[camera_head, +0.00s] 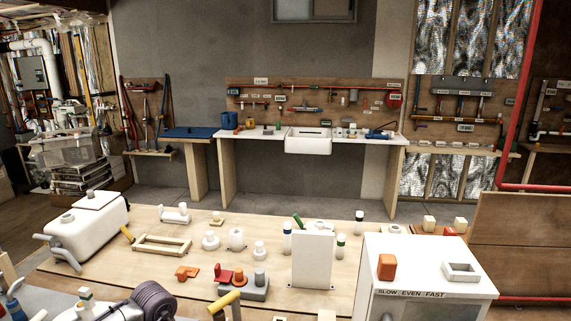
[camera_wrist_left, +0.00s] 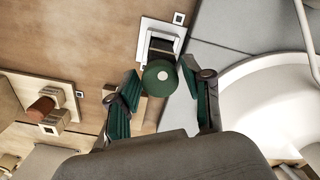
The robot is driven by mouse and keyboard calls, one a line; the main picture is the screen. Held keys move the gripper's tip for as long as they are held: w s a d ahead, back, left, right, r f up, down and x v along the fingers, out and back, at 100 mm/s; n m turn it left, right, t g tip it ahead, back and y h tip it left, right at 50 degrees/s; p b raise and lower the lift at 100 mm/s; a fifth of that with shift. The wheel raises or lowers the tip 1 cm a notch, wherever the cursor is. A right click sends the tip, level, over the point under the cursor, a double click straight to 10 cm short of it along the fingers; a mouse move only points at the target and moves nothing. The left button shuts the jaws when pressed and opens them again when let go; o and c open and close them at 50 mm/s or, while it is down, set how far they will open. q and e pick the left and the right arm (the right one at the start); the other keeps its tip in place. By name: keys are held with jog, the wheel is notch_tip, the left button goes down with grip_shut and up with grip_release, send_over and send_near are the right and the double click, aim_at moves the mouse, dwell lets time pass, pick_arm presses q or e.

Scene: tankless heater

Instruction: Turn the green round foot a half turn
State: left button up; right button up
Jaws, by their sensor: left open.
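The green round foot (camera_wrist_left: 160,77) shows in the left wrist view as a dark green disc with a pale centre. It sits at the end of a dark block in a white square frame (camera_wrist_left: 146,37). My left gripper (camera_wrist_left: 162,88) is open, with one green-padded finger on each side of the foot. A gap shows on both sides, wider on the right. I cannot tell how far the fingertips are from the foot in depth. I cannot pick out the foot or my left gripper in the head view. My right gripper is not in view.
In the left wrist view, a brown knob on a wooden block (camera_wrist_left: 54,121) lies left and a white rounded basin (camera_wrist_left: 265,95) lies right. In the head view, a wooden table (camera_head: 165,251) holds several fittings, a white upright panel (camera_head: 312,262) and a white tank (camera_head: 88,228).

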pick_arm(q)
grip_shut()
jog(key=n+b, duration=0.1)
jog(key=n, duration=0.3)
jog(key=shift+f, duration=0.1)
jog(key=n, duration=0.3)
jog(key=shift+s, duration=0.1)
jog(key=n, duration=0.7)
jog(key=shift+b, duration=0.3)
jog(key=shift+s+f+n, duration=0.1)
jog(key=shift+n, duration=0.2)
